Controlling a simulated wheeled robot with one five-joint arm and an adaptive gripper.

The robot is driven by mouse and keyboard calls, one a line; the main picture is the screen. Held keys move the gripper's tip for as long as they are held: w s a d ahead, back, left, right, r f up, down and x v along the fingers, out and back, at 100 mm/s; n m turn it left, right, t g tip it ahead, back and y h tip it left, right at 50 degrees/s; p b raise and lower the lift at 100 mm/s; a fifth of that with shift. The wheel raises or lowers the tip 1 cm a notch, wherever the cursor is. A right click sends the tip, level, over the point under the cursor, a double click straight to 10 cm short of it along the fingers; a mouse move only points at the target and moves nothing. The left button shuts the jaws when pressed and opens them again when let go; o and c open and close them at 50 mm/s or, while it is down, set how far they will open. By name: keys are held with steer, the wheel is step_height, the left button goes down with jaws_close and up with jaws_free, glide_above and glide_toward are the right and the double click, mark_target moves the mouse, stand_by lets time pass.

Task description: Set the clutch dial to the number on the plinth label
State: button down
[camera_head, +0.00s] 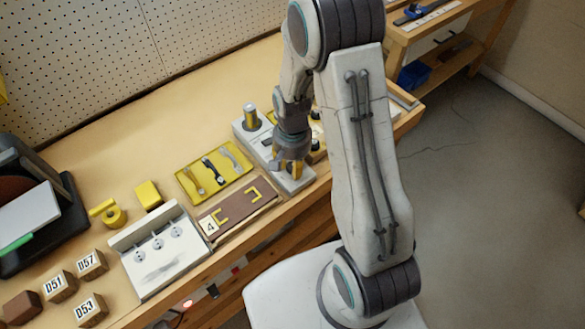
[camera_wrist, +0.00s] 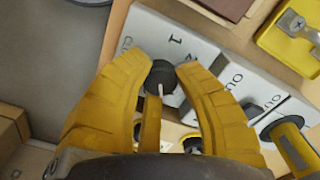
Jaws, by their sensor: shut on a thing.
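The clutch dial (camera_wrist: 162,76) is a dark round knob with a white pointer line, on a pale panel (camera_wrist: 150,30) marked "1" and "2" beside it. My gripper (camera_wrist: 163,80) has its yellow fingers closed on the knob's two sides. The pointer line runs toward the bottom of the wrist view; the number it faces is hidden by my gripper. In the head view my gripper (camera_head: 291,167) is low over the near end of the grey panel unit (camera_head: 297,184) and covers the dial. The brown plinth (camera_head: 238,208) carries a white label (camera_head: 209,226) reading "4".
A post with a yellow band (camera_head: 250,117) stands at the unit's far end. A yellow tool tray (camera_head: 215,171) lies left of the unit. A white panel with several hooks (camera_head: 160,250) and blocks labelled D51 (camera_head: 60,287), D57 (camera_head: 91,264) and D53 (camera_head: 90,309) stand further left.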

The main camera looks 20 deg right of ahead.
mark_target(292, 166)
steer(key=n+b, duration=0.3)
steer(key=n, duration=0.3)
steer(key=shift+f+n, duration=0.15)
steer(key=shift+n, duration=0.15)
steer(key=n+b, duration=0.1)
steer(key=n, duration=0.4)
steer(key=shift+b, duration=0.4)
steer(key=shift+n, duration=0.3)
steer(key=c, duration=1.2)
jaws_free()
step_height(292, 166, up, 12)
